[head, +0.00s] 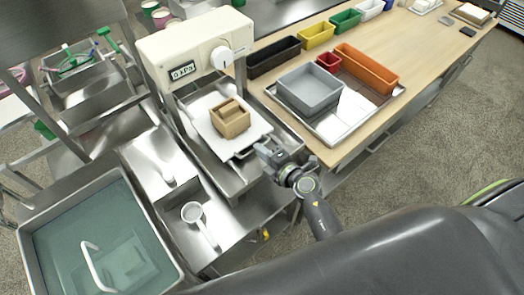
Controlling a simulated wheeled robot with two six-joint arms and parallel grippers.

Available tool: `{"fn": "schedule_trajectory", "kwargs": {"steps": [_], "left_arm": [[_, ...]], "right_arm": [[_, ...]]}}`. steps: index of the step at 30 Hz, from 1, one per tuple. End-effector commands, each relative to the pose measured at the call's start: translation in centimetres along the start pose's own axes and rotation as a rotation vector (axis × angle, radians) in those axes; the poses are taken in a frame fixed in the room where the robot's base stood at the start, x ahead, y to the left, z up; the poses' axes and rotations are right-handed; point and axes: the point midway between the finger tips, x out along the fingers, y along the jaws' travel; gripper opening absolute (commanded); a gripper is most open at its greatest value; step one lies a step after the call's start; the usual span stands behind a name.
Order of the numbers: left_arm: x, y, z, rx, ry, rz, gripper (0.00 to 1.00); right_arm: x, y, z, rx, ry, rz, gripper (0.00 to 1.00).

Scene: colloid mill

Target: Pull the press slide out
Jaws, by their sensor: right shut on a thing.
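The press (190,52) is a cream housing with a white dial and a small display, at the upper middle left of the head view. Under it, the press slide (205,128) is a flat white plate in a steel bed. A wooden box mould (230,118) stands on the plate. My left gripper is not in view.
A steel tray (270,91) with a grey bin (309,88) lies on the wooden table beside the press, close to my right arm. A white ladle (193,214) lies at the front. A water-filled basin (30,220) is at lower left.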

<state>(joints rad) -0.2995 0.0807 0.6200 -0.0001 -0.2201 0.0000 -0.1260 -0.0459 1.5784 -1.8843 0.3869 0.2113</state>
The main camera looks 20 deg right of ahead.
Motion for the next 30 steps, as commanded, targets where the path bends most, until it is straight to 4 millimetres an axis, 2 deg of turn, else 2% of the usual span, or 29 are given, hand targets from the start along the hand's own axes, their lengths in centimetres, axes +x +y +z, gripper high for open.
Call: {"fn": "schedule_trajectory", "kwargs": {"steps": [8,11,18,21,30], "left_arm": [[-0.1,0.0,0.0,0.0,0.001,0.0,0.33],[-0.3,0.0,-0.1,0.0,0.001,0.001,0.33],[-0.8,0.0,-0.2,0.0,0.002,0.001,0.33],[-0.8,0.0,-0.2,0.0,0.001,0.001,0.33],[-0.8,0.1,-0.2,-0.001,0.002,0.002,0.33]], "right_arm": [[-0.2,-0.1,0.0,0.0,0.0,-0.002,0.0],[-1.5,-0.4,0.1,0.001,-0.001,-0.004,0.0],[-6.2,-1.6,0.0,0.002,-0.001,-0.008,0.0],[-7.5,-1.7,0.0,0.001,-0.001,-0.005,0.0],[-8.1,-1.9,0.0,0.0,0.0,-0.005,0.0]]}}
